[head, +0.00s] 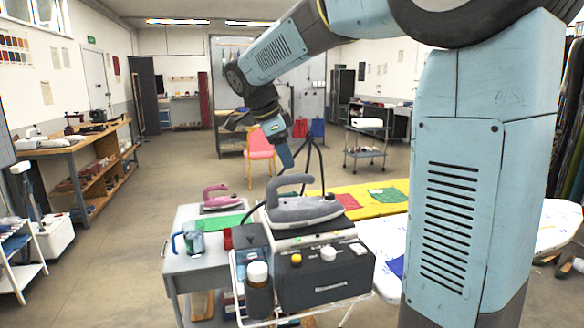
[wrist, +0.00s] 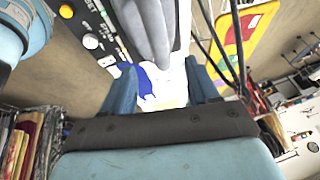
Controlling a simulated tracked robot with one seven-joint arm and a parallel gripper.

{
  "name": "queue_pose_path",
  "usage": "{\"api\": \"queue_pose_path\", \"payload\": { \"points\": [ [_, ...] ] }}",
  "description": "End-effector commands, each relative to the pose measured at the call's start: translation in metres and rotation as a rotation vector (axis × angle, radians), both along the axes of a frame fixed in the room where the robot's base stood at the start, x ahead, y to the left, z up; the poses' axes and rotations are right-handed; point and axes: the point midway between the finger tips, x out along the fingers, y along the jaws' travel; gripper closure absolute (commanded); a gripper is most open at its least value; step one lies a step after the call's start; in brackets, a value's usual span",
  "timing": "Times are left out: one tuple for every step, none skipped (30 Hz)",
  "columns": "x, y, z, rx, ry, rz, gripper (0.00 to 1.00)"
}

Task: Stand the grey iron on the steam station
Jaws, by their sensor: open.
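The grey iron (head: 303,210) sits on top of the dark steam station (head: 325,285), soleplate down on its light upper rest. Its handle stands uppermost. My gripper (head: 287,160) hangs just above the iron's handle, with only one finger clearly showing in the head view. In the wrist view, my gripper (wrist: 163,88) is open, with nothing between its fingertips. The grey iron (wrist: 150,28) is ahead of the fingers, apart from them, and partly cut off by the top edge. The steam station's control panel (wrist: 100,30) shows at upper left.
A pink iron (head: 216,197) and a clear jug (head: 190,242) stand on the grey table beside the station. A white-capped bottle (head: 258,275) stands at the station's front left. A yellow mat (head: 375,193) and a white ironing board (head: 380,232) lie behind and right.

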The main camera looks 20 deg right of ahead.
Motion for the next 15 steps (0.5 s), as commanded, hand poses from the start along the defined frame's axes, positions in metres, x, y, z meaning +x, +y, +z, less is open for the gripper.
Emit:
{"api": "queue_pose_path", "payload": {
  "points": [
    [-0.002,0.0,0.002,0.001,0.001,0.009,0.4],
    [-0.005,-0.001,0.003,0.003,0.005,0.019,0.4],
    [-0.01,-0.003,0.003,0.006,0.012,0.041,0.4],
    [-0.015,-0.005,0.004,0.009,0.018,0.066,0.4],
    [-0.02,-0.008,0.004,0.013,0.026,0.094,0.4],
    [-0.029,-0.011,0.005,0.018,0.037,0.143,0.4],
    [-0.037,-0.014,0.004,0.022,0.047,0.184,0.4],
    [-0.046,-0.017,0.004,0.026,0.056,0.23,0.4],
    [-0.057,-0.021,0.004,0.031,0.067,0.294,0.4],
    [-0.066,-0.023,0.003,0.033,0.076,0.344,0.4],
    [-0.075,-0.026,0.002,0.035,0.083,0.394,0.4],
    [-0.087,-0.029,0.0,0.037,0.092,0.46,0.4],
    [-0.096,-0.031,-0.001,0.036,0.098,0.511,0.4],
    [-0.104,-0.033,-0.003,0.037,0.1,0.561,0.4],
    [-0.116,-0.035,-0.005,0.034,0.105,0.627,0.4]
  ]
}}
